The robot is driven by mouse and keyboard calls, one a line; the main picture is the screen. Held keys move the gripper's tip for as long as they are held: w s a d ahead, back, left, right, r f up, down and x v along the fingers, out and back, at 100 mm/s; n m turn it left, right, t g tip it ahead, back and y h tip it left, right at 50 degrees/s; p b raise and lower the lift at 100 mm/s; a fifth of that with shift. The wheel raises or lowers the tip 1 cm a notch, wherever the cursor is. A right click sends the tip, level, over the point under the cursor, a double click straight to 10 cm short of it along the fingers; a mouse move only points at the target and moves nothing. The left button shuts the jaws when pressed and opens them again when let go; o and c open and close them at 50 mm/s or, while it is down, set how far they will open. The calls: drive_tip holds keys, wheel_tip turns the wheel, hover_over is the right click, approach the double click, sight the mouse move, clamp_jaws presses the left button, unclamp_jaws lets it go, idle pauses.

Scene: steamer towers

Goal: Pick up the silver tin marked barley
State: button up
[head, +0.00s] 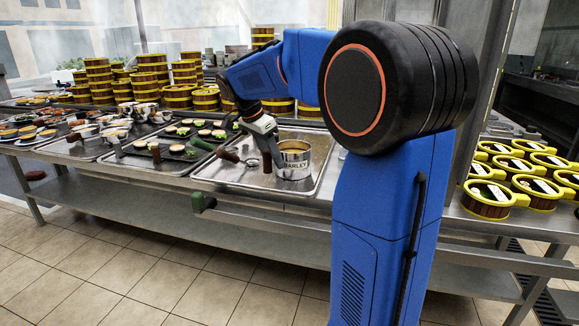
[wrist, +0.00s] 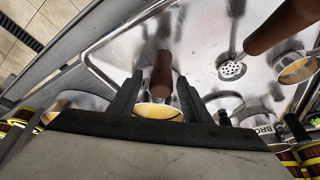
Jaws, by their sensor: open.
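The silver tin marked BARLEY (head: 295,163) stands upright on a metal tray, its label facing the head camera. My gripper (head: 272,158) is open and points down just left of the tin in the head view. In the wrist view, its two dark fingers stand apart, with a brown handle (wrist: 161,72) and a round tan surface (wrist: 158,111) showing between them. My gripper body hides part of that round surface, and I cannot tell whether it belongs to the barley tin. Contact between fingers and tin is not clear.
The metal tray (head: 318,187) also holds brown-handled utensils, one a perforated ladle (wrist: 232,70). Another tin with a label starting BRO (wrist: 263,130) shows in the wrist view. Small dishes (head: 205,124) lie left, stacked steamers (head: 150,75) behind, and yellow-rimmed steamers (head: 487,196) right.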

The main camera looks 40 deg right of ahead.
drive_tip(key=shift+f, duration=0.1)
clamp_jaws()
wheel_tip(320, 180, up, 10)
drive_tip(key=shift+r, duration=0.1)
idle(0.7)
drive_tip(key=c, duration=0.9)
unclamp_jaws()
clamp_jaws()
